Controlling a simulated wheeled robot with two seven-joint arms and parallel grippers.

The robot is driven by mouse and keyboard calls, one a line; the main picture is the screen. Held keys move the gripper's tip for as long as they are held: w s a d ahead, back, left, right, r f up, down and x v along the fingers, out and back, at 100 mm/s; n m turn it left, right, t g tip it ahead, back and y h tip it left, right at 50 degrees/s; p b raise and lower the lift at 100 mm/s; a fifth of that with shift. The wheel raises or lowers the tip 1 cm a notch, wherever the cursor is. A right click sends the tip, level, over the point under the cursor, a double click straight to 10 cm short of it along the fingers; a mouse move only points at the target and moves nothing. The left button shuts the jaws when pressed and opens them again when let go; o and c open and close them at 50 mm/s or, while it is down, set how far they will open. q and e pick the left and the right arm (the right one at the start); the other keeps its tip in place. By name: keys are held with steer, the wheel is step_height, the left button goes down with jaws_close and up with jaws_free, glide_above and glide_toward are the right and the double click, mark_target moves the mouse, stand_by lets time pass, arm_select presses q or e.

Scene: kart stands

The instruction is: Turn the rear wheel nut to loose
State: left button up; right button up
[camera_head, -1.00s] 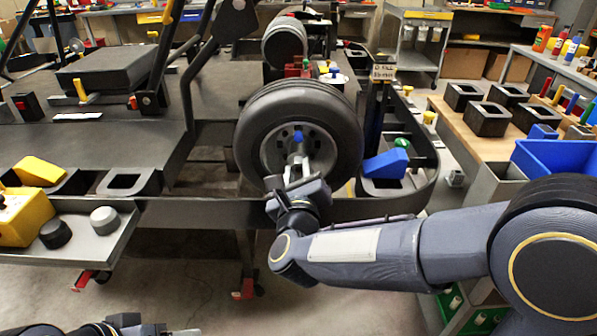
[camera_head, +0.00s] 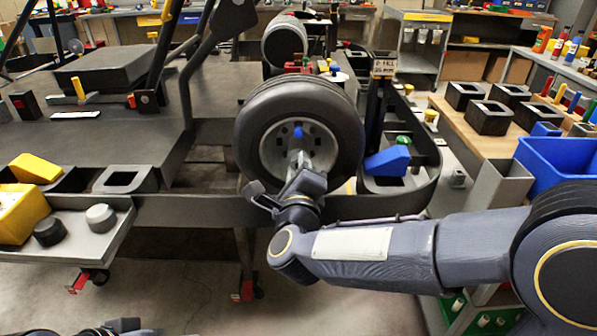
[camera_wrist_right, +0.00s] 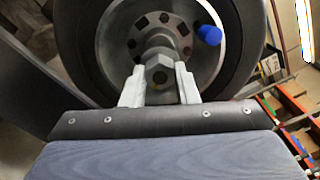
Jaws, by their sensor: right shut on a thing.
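The rear wheel (camera_head: 262,110), a black tyre on a grey rim with a ring of holes, is mounted on the kart's side; it also fills the top of the right wrist view (camera_wrist_right: 90,40). At its hub is a grey hexagonal wheel nut (camera_wrist_right: 159,73). My right gripper (camera_head: 298,162) reaches the hub from the front, its pale fingers on either side of the nut, shut on it. A blue peg (camera_head: 298,131) sticks out of the rim above the hub. My left gripper (camera_head: 125,325) shows only partly at the bottom left edge; its jaws are unclear.
A black kart frame rail (camera_head: 190,210) runs below the wheel. A blue block (camera_head: 387,163) sits right of the tyre. A grey tray (camera_head: 95,240) with two knobs stands at left, a wooden bench (camera_head: 480,135) with a blue bin (camera_head: 560,168) at right.

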steer(key=shift+f+n+p, duration=0.1)
steer(key=shift+n+p, duration=7.05)
steer(key=shift+n, duration=10.05)
steer(key=o, duration=1)
